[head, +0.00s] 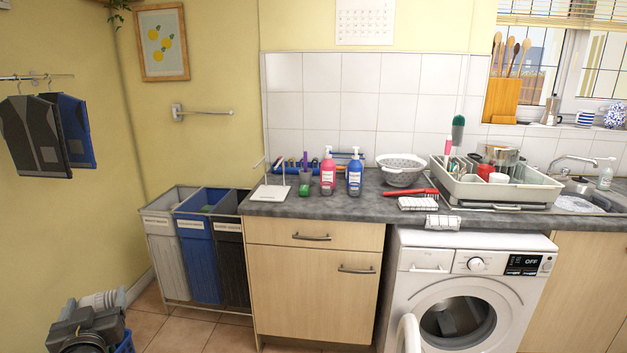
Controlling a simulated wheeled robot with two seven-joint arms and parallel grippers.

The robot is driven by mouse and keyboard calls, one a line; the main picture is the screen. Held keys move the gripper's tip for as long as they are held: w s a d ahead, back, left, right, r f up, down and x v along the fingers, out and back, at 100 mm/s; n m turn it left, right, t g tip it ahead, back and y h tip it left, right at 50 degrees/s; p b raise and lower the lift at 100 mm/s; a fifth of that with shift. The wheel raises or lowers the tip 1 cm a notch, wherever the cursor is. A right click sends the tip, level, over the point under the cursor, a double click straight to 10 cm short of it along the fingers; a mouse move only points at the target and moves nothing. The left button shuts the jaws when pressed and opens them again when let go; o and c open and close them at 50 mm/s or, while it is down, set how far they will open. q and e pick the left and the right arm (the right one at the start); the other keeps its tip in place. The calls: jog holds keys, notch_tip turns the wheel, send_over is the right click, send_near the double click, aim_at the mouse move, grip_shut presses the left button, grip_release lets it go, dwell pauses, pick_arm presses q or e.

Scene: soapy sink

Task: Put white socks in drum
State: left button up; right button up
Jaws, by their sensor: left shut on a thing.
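My left gripper (88,322) is at the bottom left corner, dark grey and partly cut off by the picture edge. It is shut on a pale, ribbed bundle that looks like the white socks (103,298). A blue basket (126,344) shows just beside and below it. The white washing machine (402,282) stands under the counter at the right. Its door (408,334) appears swung open toward me, seen nearly edge-on. The dark drum (458,322) shows in the round opening; its inside is hard to make out. My right gripper is not in view.
Three bins (200,255) in a frame stand left of the wooden cabinet (312,290). The counter (350,200) holds bottles, a colander (400,170), a dish rack (495,185) and folded striped cloths (418,203). Tiled floor (185,335) is free between basket and cabinet.

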pick_arm(q)
jog(key=shift+d+r, duration=0.25)
jog(key=shift+d, duration=0.05)
jog(key=d+f+m+t+h, duration=0.1)
jog(key=d+m+h, duration=0.1)
jog(key=d, duration=0.6)
jog(key=s+d+f+m+t+h, duration=0.1)
jog(key=d+h, duration=0.3)
jog(key=d, duration=0.4)
jog(key=d+f+m+t+h, duration=0.1)
jog(key=d+f+m+h, duration=0.1)
jog(key=d, duration=0.6)
jog(key=shift+s+d+f+m+h, duration=0.3)
jog(key=shift+f+m+h, duration=0.1)
jog(key=shift+m+h, duration=0.45)
